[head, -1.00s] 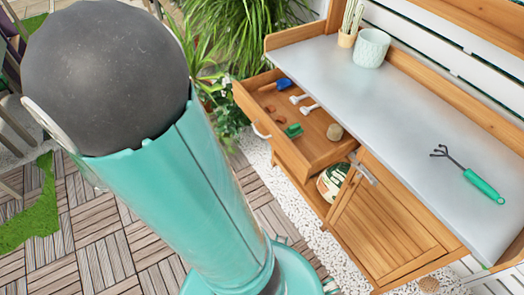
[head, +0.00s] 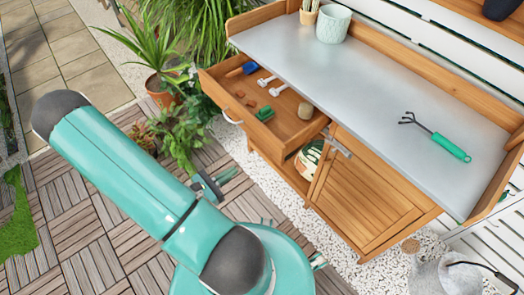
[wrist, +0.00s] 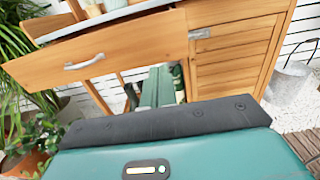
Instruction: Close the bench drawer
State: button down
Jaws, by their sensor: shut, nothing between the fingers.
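The wooden bench drawer (head: 262,130) is pulled out from the left part of the potting bench in the head view, so its inside shows. Its front panel (wrist: 125,43) with a pale curved handle (wrist: 85,62) fills the upper left of the wrist view. My gripper (head: 228,173) is shut and empty, low in front of the drawer and apart from it. Its green fingers also show in the wrist view (wrist: 157,86), below the right part of the drawer front.
The grey bench top (head: 370,105) holds a hand rake (head: 440,137) and a pale pot (head: 333,22). A cabinet door (head: 365,190) sits right of the drawer. Potted plants (head: 165,97) crowd the drawer's left; a metal watering can (head: 445,275) stands at lower right.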

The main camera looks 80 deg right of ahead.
aim_at(269, 146)
jog(key=x, duration=1.3)
jog(key=shift+s+d, duration=0.2)
jog(key=shift+s, duration=0.05)
jog(key=shift+d, duration=0.1)
